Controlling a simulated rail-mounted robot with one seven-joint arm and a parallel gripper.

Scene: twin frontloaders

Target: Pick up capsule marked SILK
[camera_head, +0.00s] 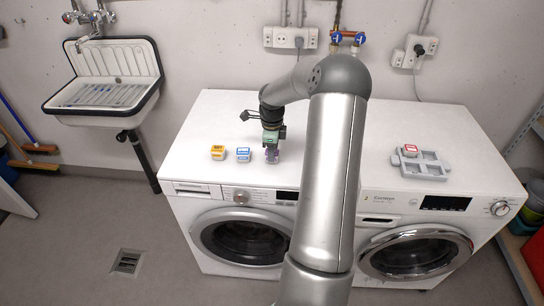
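My gripper (271,156) points down over the left washing machine's top, near its front edge. A small purplish capsule (271,158) shows at its fingertips, mostly hidden. I cannot tell whether the fingers are closed on it or only around it. A yellow-orange capsule (217,153) and a blue-and-white capsule (243,155) stand to the left of my gripper, apart from it. A red-and-white capsule (410,149) sits in a back compartment of a grey tray (434,170) on the right machine. The lettering is too small to read, so I cannot tell which capsule says SILK.
Two front-loading washing machines, left (184,211) and right (486,225), stand side by side with flat white tops. My arm crosses the middle of the view and hides part of the tops. A sink (104,75) hangs at the left. The back left of the top is clear.

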